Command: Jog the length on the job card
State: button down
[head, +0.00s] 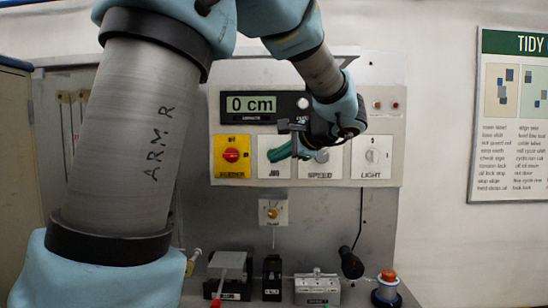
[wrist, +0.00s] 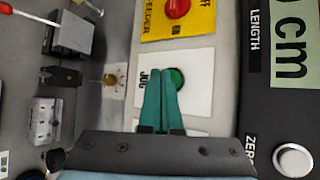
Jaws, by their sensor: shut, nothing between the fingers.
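The length display (head: 251,104) on the control panel reads 0 cm; part of it shows in the wrist view (wrist: 290,45). The green jog button (wrist: 177,78) sits on a white plate marked JOG (wrist: 200,82); in the head view my fingers hide the button and cover part of the plate (head: 266,171). My gripper (head: 273,156) is shut and empty, its green fingertips (wrist: 162,74) in front of the jog plate, overlapping the button's edge. Whether they touch it I cannot tell. I cannot make out a job card.
A red knob (head: 231,155) on a yellow plate is left of jog. The speed knob (head: 321,155) and light knob (head: 372,155) are right. The silver zero button (wrist: 293,160) is beside the display. Fixtures (head: 317,287) stand on the bench below.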

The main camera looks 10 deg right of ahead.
jog(key=shift+w, duration=0.45)
dwell(2.9)
jog(key=shift+s, duration=0.1)
dwell(1.3)
jog(key=shift+s+a+b, duration=0.1)
jog(key=shift+s+b, duration=0.3)
jog(key=shift+s, duration=0.4)
jog(key=shift+s+a+b, duration=0.25)
jog(key=shift+s+b, duration=0.15)
jog(key=shift+s, duration=0.85)
jog(key=shift+s+a+b, duration=0.2)
jog(key=shift+s+b, duration=0.15)
jog(key=shift+s, duration=0.85)
